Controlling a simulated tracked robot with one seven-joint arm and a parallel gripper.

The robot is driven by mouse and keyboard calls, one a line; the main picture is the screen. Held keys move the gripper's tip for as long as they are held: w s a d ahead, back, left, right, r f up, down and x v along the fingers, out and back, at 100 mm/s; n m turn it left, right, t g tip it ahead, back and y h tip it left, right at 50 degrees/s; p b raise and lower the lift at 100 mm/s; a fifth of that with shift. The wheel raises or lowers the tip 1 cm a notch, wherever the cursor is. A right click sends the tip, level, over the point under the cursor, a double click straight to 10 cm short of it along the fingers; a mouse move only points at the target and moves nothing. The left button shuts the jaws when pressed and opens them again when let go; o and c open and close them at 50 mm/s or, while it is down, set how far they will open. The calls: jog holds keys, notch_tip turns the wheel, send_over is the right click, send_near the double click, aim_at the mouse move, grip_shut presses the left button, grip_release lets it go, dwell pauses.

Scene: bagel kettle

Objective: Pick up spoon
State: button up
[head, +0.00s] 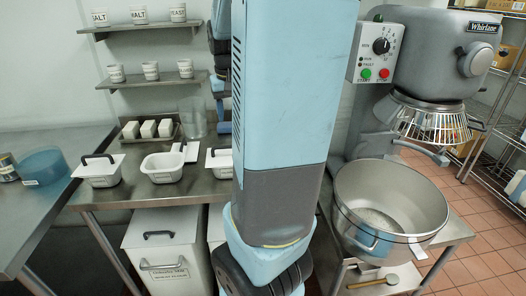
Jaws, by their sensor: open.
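A light tan spoon-like object (391,279), with a thin handle pointing left and a rounded end at the right, lies low at the bottom right. It is below the mixing bowl, on what looks like a lower shelf. It is small in the picture, so I cannot be sure that it is the spoon. My blue and grey arm fills the middle of the head view and hides what is behind it. I cannot make out my gripper or its fingertips in this view.
A large steel bowl (354,215) sits under a grey mixer (430,50) on a low stand. White lidded tubs (100,176) stand on a steel table at the left. Wall shelves (155,80) hold labelled cups. Tiled floor (490,240) is free at the right.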

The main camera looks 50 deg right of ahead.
jog(key=s+d+f+m+g, duration=0.1)
jog(key=d+f, duration=0.2)
jog(key=d, duration=0.3)
jog(key=s+d+f+m+g, duration=0.1)
jog(key=d+f+g, duration=0.1)
jog(key=d, duration=0.5)
jog(key=shift+h, duration=0.3)
jog(key=x, duration=0.9)
jog(key=shift+w, duration=0.1)
jog(key=x, duration=0.4)
jog(key=shift+a, duration=0.4)
jog(key=shift+d+f, duration=0.1)
jog(key=shift+f, duration=0.6)
grip_shut()
